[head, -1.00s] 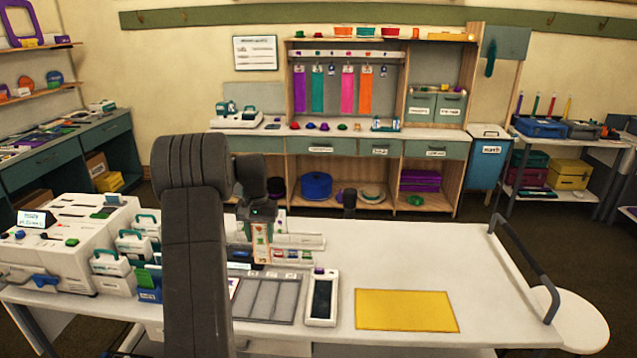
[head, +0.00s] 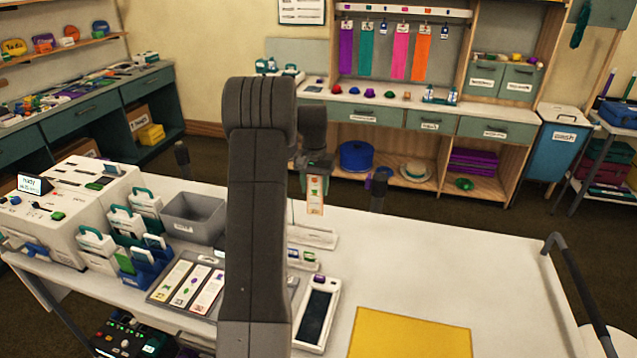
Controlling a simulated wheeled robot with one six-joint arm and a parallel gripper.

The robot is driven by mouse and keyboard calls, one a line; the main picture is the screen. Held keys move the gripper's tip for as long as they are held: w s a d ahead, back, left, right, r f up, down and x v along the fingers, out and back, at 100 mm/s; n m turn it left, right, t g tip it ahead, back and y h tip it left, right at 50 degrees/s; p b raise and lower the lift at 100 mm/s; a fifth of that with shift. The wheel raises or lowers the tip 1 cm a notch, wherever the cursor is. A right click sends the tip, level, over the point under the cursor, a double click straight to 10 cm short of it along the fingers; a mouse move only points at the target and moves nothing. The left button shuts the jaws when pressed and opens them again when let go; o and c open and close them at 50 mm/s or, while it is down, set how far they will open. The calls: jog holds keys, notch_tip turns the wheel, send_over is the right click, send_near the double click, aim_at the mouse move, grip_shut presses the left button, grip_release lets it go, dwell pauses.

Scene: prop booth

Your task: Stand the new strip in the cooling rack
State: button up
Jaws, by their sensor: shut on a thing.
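My gripper (head: 316,170) is shut on a strip (head: 315,197), which hangs upright below the jaws. The strip is pale with an orange border and small coloured pictures. It is held above the table, its lower end apart from the white ledge-like holder (head: 318,239) below it in the picture. This holder, partly hidden by my arm, may be the cooling rack; I cannot tell for sure. Small pieces with coloured pictures (head: 303,258) show at its near side. Several pale strips (head: 190,285) lie in a grey slotted tray (head: 160,291), whose right part my arm mostly hides.
A white device with a dark screen (head: 316,312) and a yellow mat (head: 412,335) lie on the table. A grey bin (head: 194,217), white teal-handled cases (head: 127,224) and a white machine (head: 75,205) stand at left. The table's right side (head: 440,265) is clear; a dark rail (head: 580,290) edges it.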

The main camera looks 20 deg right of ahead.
jog(key=shift+f+b, duration=1.3)
jog(key=shift+f, duration=0.95)
jog(key=shift+f, duration=0.25)
jog(key=shift+f+b, duration=1.4)
jog(key=shift+f, duration=1)
jog(key=o, duration=0.7)
notch_tip(320, 180, up, 14)
jog(key=shift+f+b, duration=0.1)
jog(key=shift+b, duration=0.75)
